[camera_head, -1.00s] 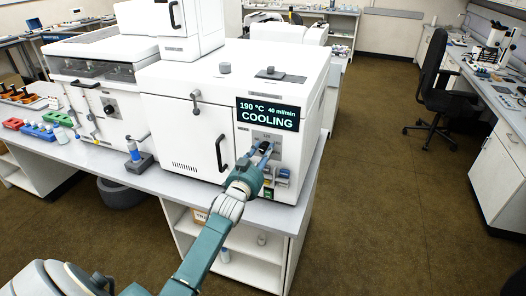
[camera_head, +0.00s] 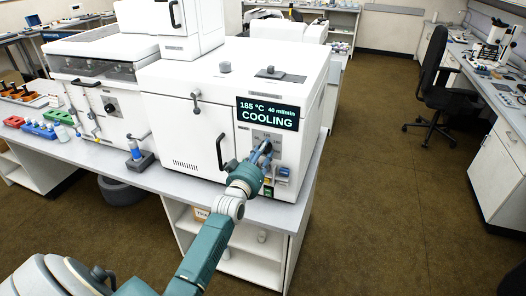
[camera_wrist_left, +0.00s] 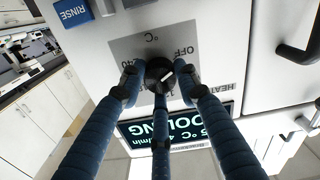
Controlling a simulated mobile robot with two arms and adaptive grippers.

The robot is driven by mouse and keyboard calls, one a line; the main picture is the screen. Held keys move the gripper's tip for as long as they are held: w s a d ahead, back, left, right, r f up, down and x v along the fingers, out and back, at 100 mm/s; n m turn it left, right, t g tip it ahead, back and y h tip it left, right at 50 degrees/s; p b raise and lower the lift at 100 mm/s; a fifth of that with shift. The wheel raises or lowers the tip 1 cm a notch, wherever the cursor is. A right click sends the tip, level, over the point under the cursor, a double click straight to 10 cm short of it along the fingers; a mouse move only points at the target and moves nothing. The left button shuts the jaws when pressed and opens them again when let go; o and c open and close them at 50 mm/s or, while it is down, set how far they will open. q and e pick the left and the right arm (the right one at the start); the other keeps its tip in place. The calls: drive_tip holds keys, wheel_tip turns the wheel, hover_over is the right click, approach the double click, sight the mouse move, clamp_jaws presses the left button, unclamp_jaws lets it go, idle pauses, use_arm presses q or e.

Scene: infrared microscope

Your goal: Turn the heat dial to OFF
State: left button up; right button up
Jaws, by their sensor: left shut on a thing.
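The heat dial (camera_wrist_left: 158,72) is a small dark round knob with a white pointer mark, on a grey panel of the white instrument (camera_head: 185,115). In the left wrist view the panel appears upside down, with an OFF label (camera_wrist_left: 183,51) and a 240 label (camera_wrist_left: 131,60) near the dial. The pointer mark slants toward the upper right, roughly on the OFF side; its exact alignment is unclear. My left gripper (camera_head: 263,151) has its three blue fingers closed around the dial. In the head view the gripper hides the dial. My right gripper is out of view.
A display (camera_head: 267,114) above the dial panel reads 185 °C, 40 ml/min, COOLING. A dark door handle (camera_head: 222,152) stands out left of the gripper.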

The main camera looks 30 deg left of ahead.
use_arm(q)
drive_tip(key=shift+f, duration=0.15)
idle(0.3)
drive_tip(key=o, duration=1.1)
drive_tip(key=shift+o, duration=0.2)
drive_tip(key=v, duration=1.2)
